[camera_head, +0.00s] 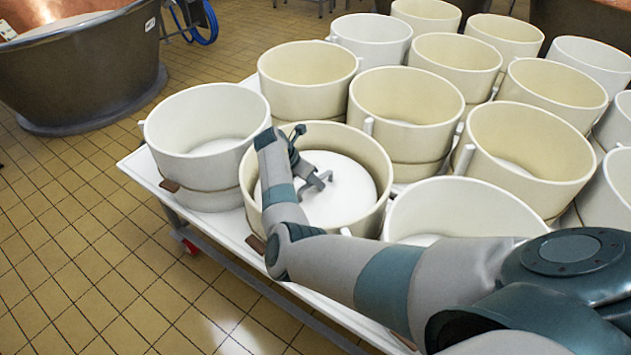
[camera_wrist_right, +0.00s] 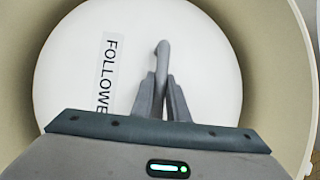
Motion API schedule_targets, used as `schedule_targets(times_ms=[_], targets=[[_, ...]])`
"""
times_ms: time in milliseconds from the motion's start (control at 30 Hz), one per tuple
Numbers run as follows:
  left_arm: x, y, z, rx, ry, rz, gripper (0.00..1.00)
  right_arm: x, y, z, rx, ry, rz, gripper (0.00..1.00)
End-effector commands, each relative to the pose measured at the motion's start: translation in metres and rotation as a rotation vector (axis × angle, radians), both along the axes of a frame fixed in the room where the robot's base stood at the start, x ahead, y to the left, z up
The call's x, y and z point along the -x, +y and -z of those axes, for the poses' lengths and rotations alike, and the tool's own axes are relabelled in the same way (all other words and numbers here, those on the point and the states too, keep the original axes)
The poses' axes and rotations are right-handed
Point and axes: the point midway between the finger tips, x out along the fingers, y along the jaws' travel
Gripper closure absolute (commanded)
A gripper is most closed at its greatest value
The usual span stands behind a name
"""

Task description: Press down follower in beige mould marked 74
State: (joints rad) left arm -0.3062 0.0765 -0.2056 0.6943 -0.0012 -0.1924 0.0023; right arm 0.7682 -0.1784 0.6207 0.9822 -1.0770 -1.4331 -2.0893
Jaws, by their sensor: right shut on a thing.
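The beige mould (camera_head: 352,142) stands at the front of the group on the table. Its number cannot be read. Inside it lies the follower (camera_head: 350,198), a round white disc, below the rim; it also shows in the wrist view (camera_wrist_right: 205,70) with a label reading "FOLLOWE", the rest hidden. My right gripper (camera_head: 318,183) reaches down into the mould over the disc. In the wrist view its fingers (camera_wrist_right: 163,88) are shut on the grey handle (camera_wrist_right: 163,50) of the follower. My left gripper is not in view.
Several more fill the white table. A copper vat (camera_head: 80,75) stands at the far left. The tiled floor (camera_head: 80,230) is clear.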

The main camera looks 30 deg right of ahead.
Motion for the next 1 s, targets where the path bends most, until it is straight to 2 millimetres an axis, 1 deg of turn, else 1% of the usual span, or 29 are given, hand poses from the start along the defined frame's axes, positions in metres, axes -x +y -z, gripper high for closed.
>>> schedule_targets(times_ms=[267, 600, 1000], targets=[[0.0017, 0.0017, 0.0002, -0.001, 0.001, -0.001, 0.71, -0.0006, -0.0008, -0.0006, 0.002, -0.003, 0.002, 1.00], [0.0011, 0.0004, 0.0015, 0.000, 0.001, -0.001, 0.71, -0.0001, -0.0006, 0.0055, 0.002, -0.001, 0.001, 1.00], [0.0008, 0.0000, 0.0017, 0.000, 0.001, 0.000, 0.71, 0.0014, 0.0005, 0.0080, -0.003, 0.002, 0.001, 1.00]])
